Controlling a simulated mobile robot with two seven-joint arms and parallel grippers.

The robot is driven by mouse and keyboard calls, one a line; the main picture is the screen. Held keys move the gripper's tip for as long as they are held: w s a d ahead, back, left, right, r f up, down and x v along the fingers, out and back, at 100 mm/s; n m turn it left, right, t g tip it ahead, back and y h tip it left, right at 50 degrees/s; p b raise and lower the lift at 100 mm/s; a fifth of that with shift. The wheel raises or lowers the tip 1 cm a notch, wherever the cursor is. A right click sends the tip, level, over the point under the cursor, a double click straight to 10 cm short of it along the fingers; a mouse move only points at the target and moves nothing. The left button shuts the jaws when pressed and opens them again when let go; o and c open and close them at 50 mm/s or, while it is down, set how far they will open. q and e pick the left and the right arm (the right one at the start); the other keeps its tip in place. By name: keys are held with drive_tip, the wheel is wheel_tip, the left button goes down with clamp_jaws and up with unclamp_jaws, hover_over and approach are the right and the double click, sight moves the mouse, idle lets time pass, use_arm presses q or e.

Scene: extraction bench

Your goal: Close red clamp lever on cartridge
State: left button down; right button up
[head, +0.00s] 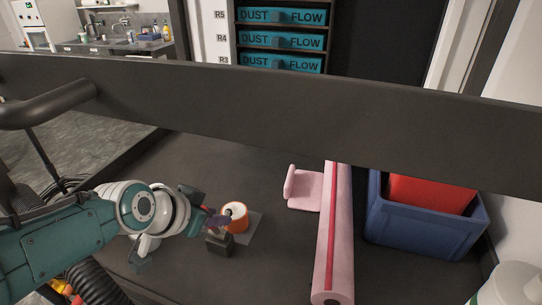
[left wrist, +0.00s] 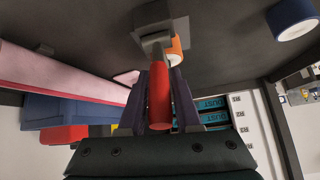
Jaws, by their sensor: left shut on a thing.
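The cartridge (head: 234,217), orange with a white top, stands on a dark grey plate on the bench; part of its orange side shows in the left wrist view (left wrist: 175,49). A dark clamp block (head: 219,243) stands close beside it. The red clamp lever (left wrist: 159,102) points from the clamp toward the wrist camera, between the two dark purple fingers of my left gripper (left wrist: 160,80). The left gripper (head: 217,221) is shut on the lever, next to the cartridge; in the head view it hides most of the lever. My right gripper is not in view.
A pink roll with a red stripe (head: 333,240) and a pink bracket (head: 304,188) lie right of the cartridge. A blue bin (head: 415,235) holds a red one (head: 430,193). A dark beam (head: 280,105) crosses above the bench. A blue-and-white cylinder (left wrist: 293,19) shows in the wrist view.

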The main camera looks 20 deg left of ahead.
use_arm(q)
drive_tip(key=shift+w+g+b, duration=0.4)
drive_tip(key=shift+w+g, duration=0.2)
drive_tip(key=shift+g, duration=0.5)
drive_tip(key=shift+f, duration=0.1)
drive_tip(key=c, duration=0.6)
unclamp_jaws()
drive_tip(key=shift+w, duration=0.1)
drive_tip(key=p+v, duration=0.6)
drive_tip(key=shift+w, duration=0.15)
drive_tip(key=shift+p+v, duration=0.45)
drive_tip(key=shift+v, duration=0.4)
drive_tip(key=shift+d, duration=0.1)
